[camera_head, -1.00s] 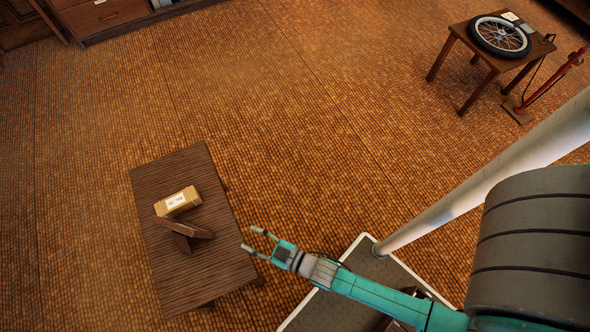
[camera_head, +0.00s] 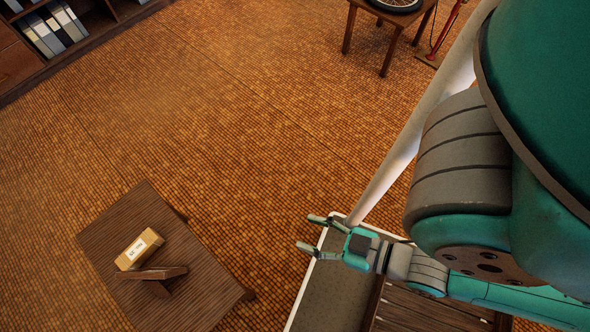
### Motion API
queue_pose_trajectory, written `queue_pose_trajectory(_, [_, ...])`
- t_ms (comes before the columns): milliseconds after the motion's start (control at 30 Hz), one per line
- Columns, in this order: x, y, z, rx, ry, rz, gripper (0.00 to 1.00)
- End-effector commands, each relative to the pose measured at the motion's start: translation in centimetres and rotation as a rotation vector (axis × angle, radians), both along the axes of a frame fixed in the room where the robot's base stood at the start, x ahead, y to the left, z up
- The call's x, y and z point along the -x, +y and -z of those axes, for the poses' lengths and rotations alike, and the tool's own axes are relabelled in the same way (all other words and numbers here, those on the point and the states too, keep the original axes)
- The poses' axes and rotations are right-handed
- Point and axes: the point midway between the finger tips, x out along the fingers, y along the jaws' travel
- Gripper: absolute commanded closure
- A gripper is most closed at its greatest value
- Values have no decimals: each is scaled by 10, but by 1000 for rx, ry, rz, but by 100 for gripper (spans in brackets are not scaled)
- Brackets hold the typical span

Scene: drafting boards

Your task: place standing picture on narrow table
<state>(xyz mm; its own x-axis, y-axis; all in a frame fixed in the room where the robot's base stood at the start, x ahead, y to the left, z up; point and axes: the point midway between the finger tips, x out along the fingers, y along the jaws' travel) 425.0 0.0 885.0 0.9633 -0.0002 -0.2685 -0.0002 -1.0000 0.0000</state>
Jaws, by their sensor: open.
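A small dark wooden standing picture (camera_head: 158,273), seen from above and partly from behind, leans on its stand on a narrow dark wooden table (camera_head: 205,285) at the lower left. A yellow-brown box (camera_head: 139,249) with a white label lies right beside it on the same table. My gripper (camera_head: 311,233) is open and empty, to the right of the table and apart from it, with its fingers pointing left over the edge of my base. The picture's front face cannot be made out.
A small wooden table (camera_head: 380,18) with a bicycle wheel (camera_head: 396,4) stands at the top right, beside a red floor pump (camera_head: 444,32). A shelf with binders (camera_head: 50,32) is at the top left. The tiled floor between is clear.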

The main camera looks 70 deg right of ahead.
Motion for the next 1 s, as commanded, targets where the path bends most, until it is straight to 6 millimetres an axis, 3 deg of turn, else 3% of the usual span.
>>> queue_pose_trajectory(233, [0,0,0,0,-1,-1,50])
queue_pose_trajectory(367, [-6,2,14,7,-11,-17,50])
queue_pose_trajectory(667, [-57,21,100,43,-77,-125,50])
queue_pose_trajectory(1000, [-146,65,186,83,-162,-257,50])
